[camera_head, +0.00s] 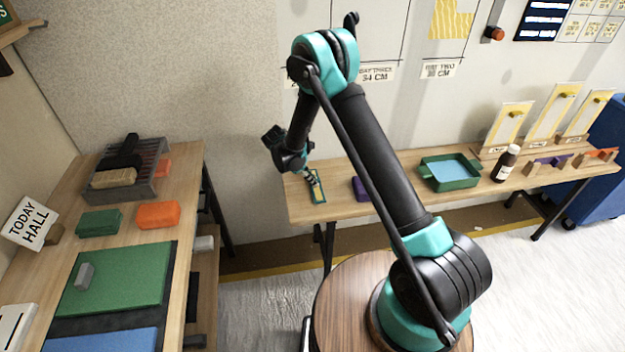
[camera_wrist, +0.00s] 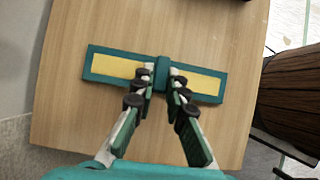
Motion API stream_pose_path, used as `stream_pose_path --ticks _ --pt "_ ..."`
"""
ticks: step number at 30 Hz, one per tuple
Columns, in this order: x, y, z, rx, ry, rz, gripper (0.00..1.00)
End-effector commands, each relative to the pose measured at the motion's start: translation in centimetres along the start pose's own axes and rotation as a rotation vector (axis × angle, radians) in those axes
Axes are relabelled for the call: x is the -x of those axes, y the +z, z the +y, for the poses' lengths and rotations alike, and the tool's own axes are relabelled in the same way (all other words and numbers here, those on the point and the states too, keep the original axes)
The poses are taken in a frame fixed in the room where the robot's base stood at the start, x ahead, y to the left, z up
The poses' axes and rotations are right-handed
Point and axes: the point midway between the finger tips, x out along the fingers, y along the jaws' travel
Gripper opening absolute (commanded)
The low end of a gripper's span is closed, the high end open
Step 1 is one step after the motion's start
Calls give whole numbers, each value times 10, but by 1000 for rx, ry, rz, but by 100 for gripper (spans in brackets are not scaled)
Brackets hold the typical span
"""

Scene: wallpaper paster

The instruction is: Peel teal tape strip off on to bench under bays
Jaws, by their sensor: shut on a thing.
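The teal tape strip (camera_wrist: 104,65) has pale yellow panels either side of a raised teal middle grip. In the wrist view it lies across the picture over the wooden bench top. My gripper (camera_wrist: 161,77) has its fingers on either side of the middle grip and is shut on it. In the head view the strip (camera_head: 319,198) is at the left end of the bench under the bays (camera_head: 297,210), with my gripper (camera_head: 312,178) above it. I cannot tell whether the strip rests on the bench or hangs just over it.
On the same bench are a purple block (camera_head: 360,187), a green tray (camera_head: 431,181) with blue inside and a brown bottle (camera_head: 507,157). Labelled bays mark the wall behind. A side bench (camera_head: 189,165) at left holds green and orange blocks and a grey rack.

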Motion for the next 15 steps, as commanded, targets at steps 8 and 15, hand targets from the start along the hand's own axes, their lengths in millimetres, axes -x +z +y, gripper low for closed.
stream_pose_path --ticks 8,15 --pt "-5 -3 0 0 0 0 0" --pt "-5 -3 0 0 0 0 35"
